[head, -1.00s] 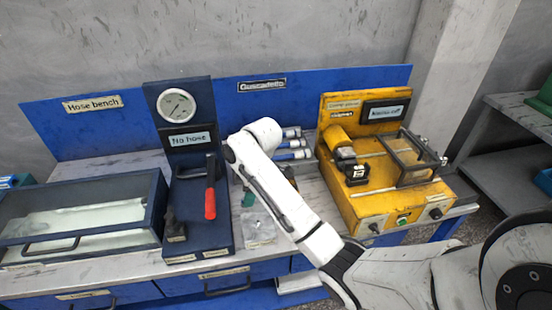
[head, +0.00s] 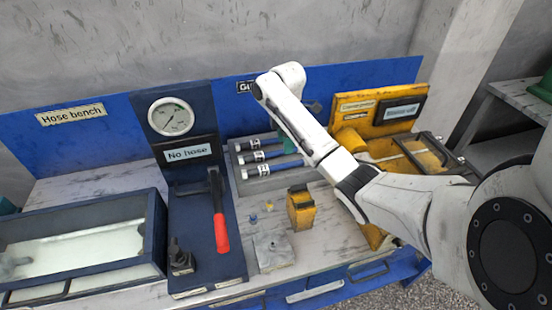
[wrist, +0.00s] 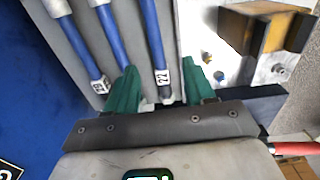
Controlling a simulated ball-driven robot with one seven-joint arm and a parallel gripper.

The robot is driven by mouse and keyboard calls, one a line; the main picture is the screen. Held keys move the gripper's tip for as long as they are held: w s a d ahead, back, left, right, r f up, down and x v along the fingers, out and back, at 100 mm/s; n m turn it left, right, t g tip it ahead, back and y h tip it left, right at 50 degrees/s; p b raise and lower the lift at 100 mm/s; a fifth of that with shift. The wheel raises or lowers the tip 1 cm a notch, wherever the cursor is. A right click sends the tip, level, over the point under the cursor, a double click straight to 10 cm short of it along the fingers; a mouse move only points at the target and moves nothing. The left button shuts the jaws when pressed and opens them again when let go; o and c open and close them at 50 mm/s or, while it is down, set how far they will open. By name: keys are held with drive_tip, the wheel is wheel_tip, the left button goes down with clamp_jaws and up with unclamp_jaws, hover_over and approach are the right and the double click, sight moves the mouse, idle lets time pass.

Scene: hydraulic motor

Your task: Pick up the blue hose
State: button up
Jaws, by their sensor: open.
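Three blue hoses with white labelled ends lie side by side in a grey tray (head: 243,186) on the bench. In the head view they are the upper hose (head: 262,142), the middle hose (head: 264,155) and the lower hose (head: 277,167). My gripper (wrist: 160,75) has green fingers and is open. In the wrist view, the hose labelled 22 (wrist: 153,40) runs between the fingers, with its labelled end near the palm. The other two hoses (wrist: 75,45) lie left of it, outside the grip. The head view shows only some green of the gripper, behind my arm.
A dark blue test stand (head: 205,255) with a gauge and a red-handled lever (head: 221,225) stands left of the tray. A yellow block (head: 301,208) and a small metal plate (head: 273,251) sit in front. A yellow machine (head: 375,110) is at right, a glass-topped case (head: 80,245) at left.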

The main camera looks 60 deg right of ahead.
sight(284, 164)
drive_tip(key=f, duration=0.3)
drive_tip(key=f+p, duration=0.1)
drive_tip(key=f, duration=0.6)
drive_tip(key=shift+w+d+f+p, duration=0.2)
drive_tip(key=shift+d+f+p, duration=0.15)
drive_tip(key=shift+p, duration=0.05)
drive_tip(key=shift+c, duration=0.2)
clamp_jaws()
